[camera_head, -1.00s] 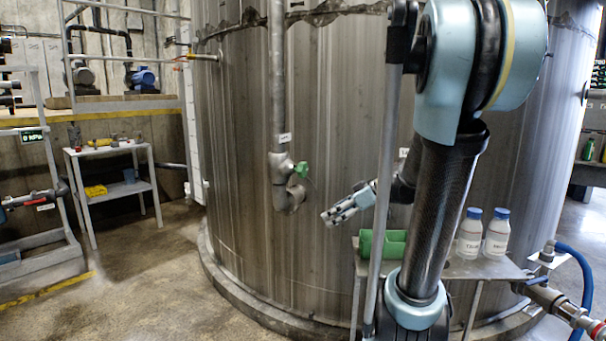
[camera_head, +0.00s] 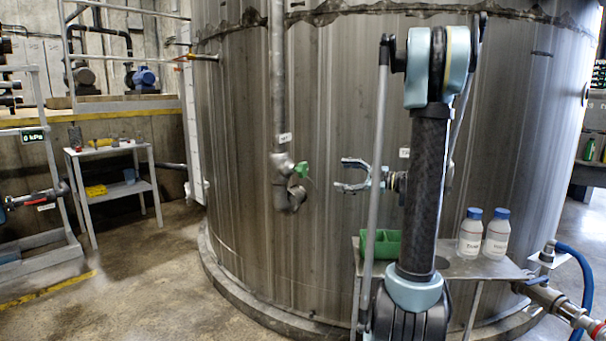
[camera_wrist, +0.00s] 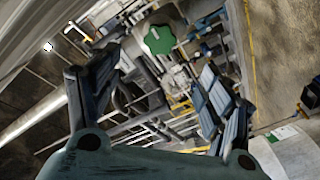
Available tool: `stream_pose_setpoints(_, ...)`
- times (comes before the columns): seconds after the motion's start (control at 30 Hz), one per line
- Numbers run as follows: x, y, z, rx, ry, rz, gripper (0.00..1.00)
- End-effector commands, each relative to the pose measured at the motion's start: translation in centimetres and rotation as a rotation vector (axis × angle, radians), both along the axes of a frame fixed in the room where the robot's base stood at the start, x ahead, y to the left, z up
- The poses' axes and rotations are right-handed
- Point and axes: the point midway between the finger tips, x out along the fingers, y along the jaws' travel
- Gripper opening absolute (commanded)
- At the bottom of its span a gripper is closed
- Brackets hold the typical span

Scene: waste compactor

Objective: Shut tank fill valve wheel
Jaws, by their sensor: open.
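The green valve wheel (camera_head: 302,170) is on the grey pipe elbow at the front of the big metal tank. In the wrist view my gripper (camera_wrist: 165,100) is open and empty, with a clear gap to the wheel.
A vertical grey pipe (camera_head: 278,80) runs down the tank (camera_head: 235,130) to the valve. A side table (camera_head: 480,268) with two white bottles (camera_head: 470,235) and a green bin (camera_head: 382,243) stands below my arm. A small table (camera_head: 105,148) is at left. The floor between is clear.

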Motion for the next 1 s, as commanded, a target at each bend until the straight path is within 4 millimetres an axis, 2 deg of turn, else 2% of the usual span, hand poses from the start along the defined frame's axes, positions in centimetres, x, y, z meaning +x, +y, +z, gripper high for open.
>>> stream_pose_setpoints(1.0, 5.5, 13.3, 0.0, -0.001, 0.004, 0.004, 0.73)
